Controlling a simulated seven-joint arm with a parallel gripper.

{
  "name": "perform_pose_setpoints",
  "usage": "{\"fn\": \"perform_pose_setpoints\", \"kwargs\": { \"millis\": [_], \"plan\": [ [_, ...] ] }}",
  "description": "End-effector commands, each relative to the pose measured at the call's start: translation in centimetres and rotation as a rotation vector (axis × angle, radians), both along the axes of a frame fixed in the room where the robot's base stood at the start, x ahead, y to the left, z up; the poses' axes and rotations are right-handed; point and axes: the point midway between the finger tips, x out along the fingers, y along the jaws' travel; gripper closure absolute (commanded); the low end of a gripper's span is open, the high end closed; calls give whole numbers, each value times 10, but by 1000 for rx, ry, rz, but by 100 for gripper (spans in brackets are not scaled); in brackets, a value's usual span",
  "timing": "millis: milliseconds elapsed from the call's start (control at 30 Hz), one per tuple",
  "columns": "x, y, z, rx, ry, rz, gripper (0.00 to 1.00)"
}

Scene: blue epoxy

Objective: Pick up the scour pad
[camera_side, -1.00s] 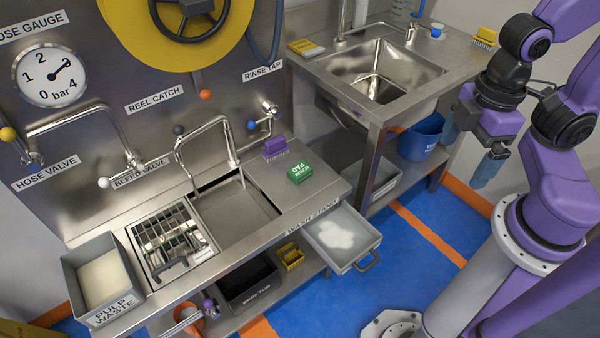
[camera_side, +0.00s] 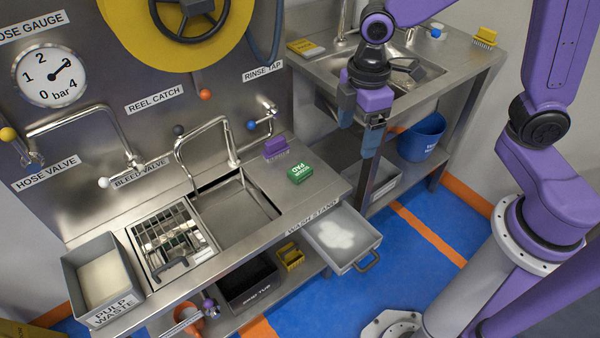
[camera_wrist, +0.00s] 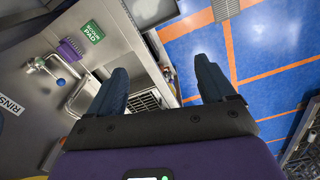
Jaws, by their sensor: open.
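The scour pad (camera_side: 300,174) is a small green block with white lettering. It lies on the steel top of the wash stand, right of the basin. It also shows in the wrist view (camera_wrist: 91,34), at the upper left beyond my fingers. My gripper (camera_side: 358,130) is open and empty in the side view, above and to the right of the pad and clear of the stand. In the wrist view, my two dark blue fingers (camera_wrist: 162,82) are spread apart with nothing between them.
A purple brush (camera_side: 276,147) stands just behind the pad, near the rinse tap (camera_side: 268,112). An open drawer (camera_side: 375,264) with white powder juts out in front. The basin (camera_side: 232,208) and its curved faucet lie left. The second sink table (camera_side: 455,70) stands behind my gripper.

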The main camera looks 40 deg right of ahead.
Motion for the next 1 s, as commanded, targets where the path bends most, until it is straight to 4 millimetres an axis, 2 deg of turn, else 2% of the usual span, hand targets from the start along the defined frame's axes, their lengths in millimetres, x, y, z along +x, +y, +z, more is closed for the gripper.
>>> {"fn": "perform_pose_setpoints", "kwargs": {
  "millis": [33,100,300,600,800,1000],
  "plan": [
    [18,4,-7,-4,3,13,17],
    [41,8,-16,-6,3,41,17],
    [106,10,-48,-10,6,118,17],
    [187,-13,-108,-14,10,235,17],
    [221,-37,-147,-15,12,304,17],
    [235,-51,-168,-15,11,339,17]
  ]
}}
